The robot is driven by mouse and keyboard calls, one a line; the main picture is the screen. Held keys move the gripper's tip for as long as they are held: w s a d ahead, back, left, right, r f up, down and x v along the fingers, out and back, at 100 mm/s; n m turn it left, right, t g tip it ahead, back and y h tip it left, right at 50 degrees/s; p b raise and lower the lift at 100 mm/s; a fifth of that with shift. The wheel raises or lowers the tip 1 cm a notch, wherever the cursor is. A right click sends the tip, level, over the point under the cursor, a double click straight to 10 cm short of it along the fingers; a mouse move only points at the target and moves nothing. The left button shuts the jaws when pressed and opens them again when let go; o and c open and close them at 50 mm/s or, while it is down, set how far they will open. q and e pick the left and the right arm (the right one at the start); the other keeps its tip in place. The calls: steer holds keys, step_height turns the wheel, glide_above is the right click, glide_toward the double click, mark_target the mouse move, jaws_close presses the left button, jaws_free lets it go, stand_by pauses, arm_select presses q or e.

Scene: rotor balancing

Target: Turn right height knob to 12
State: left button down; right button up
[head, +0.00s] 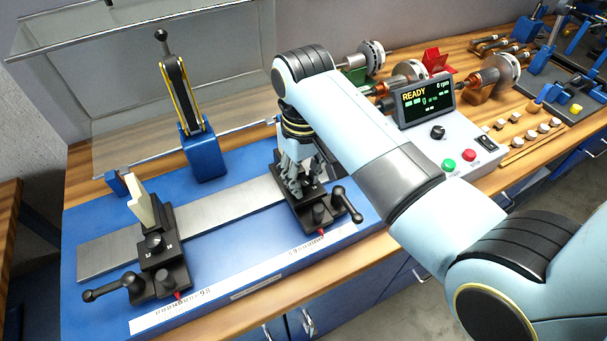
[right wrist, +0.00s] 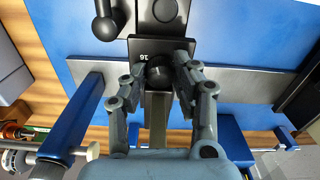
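The right height knob (right wrist: 160,74) is a dark round knob on the black right support (right wrist: 163,18). In the right wrist view, a scale plate beside it shows a number that looks like 16. My right gripper (right wrist: 160,64) has one finger on each side of this knob, very close to it. I cannot tell whether the fingers touch it. In the head view my right gripper (head: 294,182) points down over the right support (head: 318,211) and hides the knob. The left support (head: 163,254) has its own knob (head: 153,242) in plain sight. My left gripper is not in view.
A steel rail (head: 228,207) runs along the blue base (head: 232,243) under both supports. A blue post (head: 203,152) with a tilted arm stands behind. A control box (head: 457,137) reading READY is at the right. A clear guard (head: 105,65) rises at the back.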

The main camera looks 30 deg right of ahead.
mark_target(303, 180)
steer(key=o, duration=0.4)
steer(key=shift+o, duration=0.2)
step_height(303, 180, up, 8)
steer(key=shift+f, duration=0.25)
